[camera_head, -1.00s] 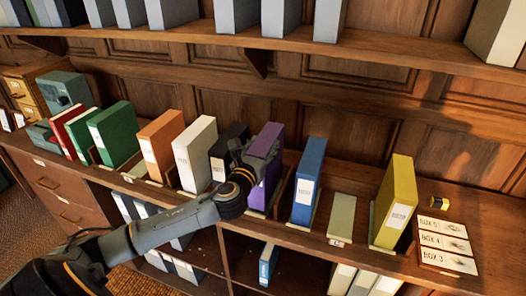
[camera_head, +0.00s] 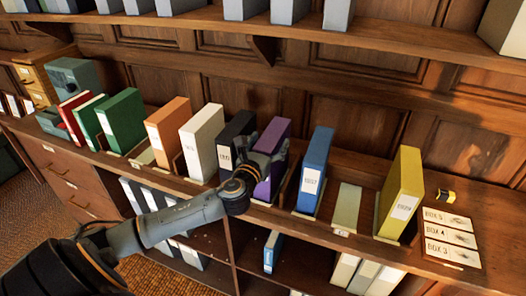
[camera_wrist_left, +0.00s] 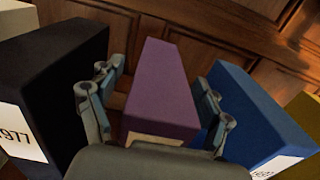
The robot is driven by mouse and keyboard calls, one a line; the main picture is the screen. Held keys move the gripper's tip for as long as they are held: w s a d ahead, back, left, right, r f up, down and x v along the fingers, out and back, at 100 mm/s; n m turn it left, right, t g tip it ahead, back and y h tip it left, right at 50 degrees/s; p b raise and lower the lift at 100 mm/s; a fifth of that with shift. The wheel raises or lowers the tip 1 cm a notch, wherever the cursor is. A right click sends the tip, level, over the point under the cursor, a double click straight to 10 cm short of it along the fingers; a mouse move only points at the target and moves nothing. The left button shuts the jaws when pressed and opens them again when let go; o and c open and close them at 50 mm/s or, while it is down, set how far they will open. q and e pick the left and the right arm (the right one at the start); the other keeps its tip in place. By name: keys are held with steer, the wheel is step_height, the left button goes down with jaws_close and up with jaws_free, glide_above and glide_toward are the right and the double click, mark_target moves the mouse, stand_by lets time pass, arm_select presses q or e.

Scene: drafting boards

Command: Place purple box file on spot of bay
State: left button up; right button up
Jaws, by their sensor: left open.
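The purple box file (camera_head: 272,138) stands upright on the shelf between a black file (camera_head: 236,130) and a blue file (camera_head: 316,165). My left gripper (camera_head: 264,158) is at its front. In the left wrist view, the purple box file (camera_wrist_left: 160,85) lies between the two spread fingers of my left gripper (camera_wrist_left: 155,105), with a visible gap at the left finger. The fingers look open. A bay with a pale beige spot (camera_head: 346,208) and no upright file shows between the blue file and a yellow file (camera_head: 401,190). My right gripper is not in view.
White (camera_head: 203,140), orange (camera_head: 170,130) and green (camera_head: 122,120) files stand to the left. Another gap lies between green and orange. An upper shelf (camera_head: 300,40) overhangs behind.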

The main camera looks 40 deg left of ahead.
arm_select(q)
steer(key=b+v, duration=0.2)
steer(key=v, duration=0.9)
steer(key=shift+s, duration=0.15)
